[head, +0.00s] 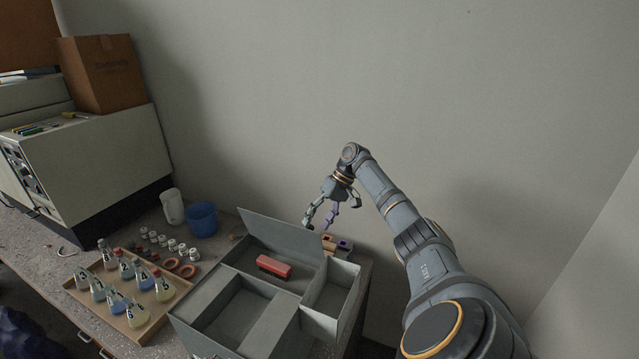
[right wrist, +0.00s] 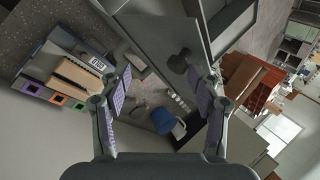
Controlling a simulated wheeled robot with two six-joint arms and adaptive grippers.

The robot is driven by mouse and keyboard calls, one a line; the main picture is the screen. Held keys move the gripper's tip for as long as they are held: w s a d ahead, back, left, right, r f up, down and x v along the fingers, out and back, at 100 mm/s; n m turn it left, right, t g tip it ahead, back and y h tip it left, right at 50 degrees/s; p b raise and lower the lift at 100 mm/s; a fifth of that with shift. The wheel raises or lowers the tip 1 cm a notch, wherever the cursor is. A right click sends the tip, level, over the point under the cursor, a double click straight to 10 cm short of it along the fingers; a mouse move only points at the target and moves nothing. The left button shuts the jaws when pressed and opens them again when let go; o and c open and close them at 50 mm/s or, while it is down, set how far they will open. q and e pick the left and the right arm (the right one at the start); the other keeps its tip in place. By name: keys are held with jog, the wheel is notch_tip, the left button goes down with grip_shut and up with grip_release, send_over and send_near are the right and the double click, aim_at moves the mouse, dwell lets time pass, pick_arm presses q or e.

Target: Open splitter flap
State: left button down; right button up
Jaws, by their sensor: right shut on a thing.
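The splitter is a grey open box (head: 343,318) with several compartments, at the front right of the bench. Its flap (head: 280,233) is a thin grey panel standing up, tilted, over the back compartment. In the right wrist view the grey flap (right wrist: 150,42) reaches in from the top, with a dark knob (right wrist: 180,62) by the right finger. My left gripper is not in view.
A red block (head: 274,266) lies in the back compartment. A wooden tray (head: 128,325) of flasks stands to the left, with a blue cup (head: 202,219) and white jug (head: 173,207) behind. A wooden block with coloured slots (head: 343,244) lies behind the box. The wall is close behind.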

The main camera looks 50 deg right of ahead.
jog(key=shift+w+d+f, duration=0.25)
jog(key=shift+w+f, duration=0.1)
jog(key=shift+f, duration=0.1)
jog(key=shift+r, duration=0.1)
jog(key=v, duration=0.7)
jog(key=shift+r, duration=0.3)
jog(key=shift+w, duration=0.1)
